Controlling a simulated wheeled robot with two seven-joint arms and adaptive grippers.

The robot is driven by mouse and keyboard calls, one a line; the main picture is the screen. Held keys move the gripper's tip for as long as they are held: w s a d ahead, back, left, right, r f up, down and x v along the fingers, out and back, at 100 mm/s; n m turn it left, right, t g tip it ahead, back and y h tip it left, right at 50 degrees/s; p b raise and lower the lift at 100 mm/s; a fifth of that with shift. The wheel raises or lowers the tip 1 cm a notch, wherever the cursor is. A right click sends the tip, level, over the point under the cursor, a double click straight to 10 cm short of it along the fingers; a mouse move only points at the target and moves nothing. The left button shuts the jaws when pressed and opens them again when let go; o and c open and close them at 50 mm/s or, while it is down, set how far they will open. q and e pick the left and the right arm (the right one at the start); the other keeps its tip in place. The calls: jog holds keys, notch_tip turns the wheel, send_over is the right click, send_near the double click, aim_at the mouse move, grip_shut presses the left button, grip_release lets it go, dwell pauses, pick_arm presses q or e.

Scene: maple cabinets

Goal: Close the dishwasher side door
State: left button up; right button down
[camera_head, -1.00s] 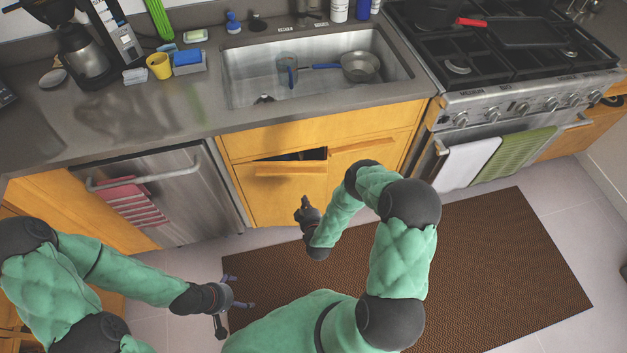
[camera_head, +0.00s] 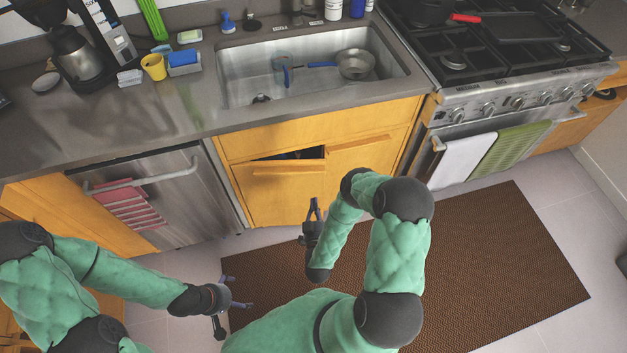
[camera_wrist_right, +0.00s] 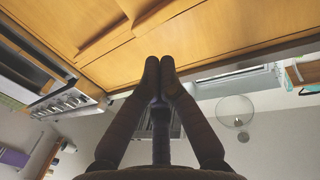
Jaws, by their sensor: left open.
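The stainless dishwasher (camera_head: 185,205) stands at the left under the counter, its front appearing flush. The wooden cabinet door (camera_head: 275,197) beside it, under the sink, stands slightly ajar, with a dark gap along its top. My right gripper (camera_head: 315,204) is in front of this cabinet, apart from it. In the right wrist view its fingertips (camera_wrist_right: 160,66) meet with nothing between them, against cabinet wood (camera_wrist_right: 190,40). My left gripper (camera_head: 236,292) is open and empty, low over the floor, in front of the dishwasher and away from it.
A red striped towel (camera_head: 130,204) hangs on the dishwasher handle (camera_head: 145,180). The right cabinet door (camera_head: 365,165) is next to the ajar one. The stove (camera_head: 510,100) with two towels is at the right. A brown mat (camera_head: 480,260) covers the floor.

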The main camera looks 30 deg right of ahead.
jog(key=b, duration=0.2)
send_near(314, 164)
jog(key=x, duration=0.3)
jog(key=shift+w+a+r, duration=0.1)
jog(key=shift+w+a, duration=0.05)
jog(key=w+d+y+b, duration=0.1)
jog(key=w, duration=0.1)
jog(key=w+d+n+t+y+b, duration=0.1)
jog(key=w, duration=0.1)
jog(key=w+d+n+y+b, duration=0.1)
jog(key=shift+w+d+y+b, duration=0.3)
jog(key=shift+w+d+b, duration=0.1)
jog(key=shift+a+n, duration=0.1)
jog(key=shift+n, duration=0.2)
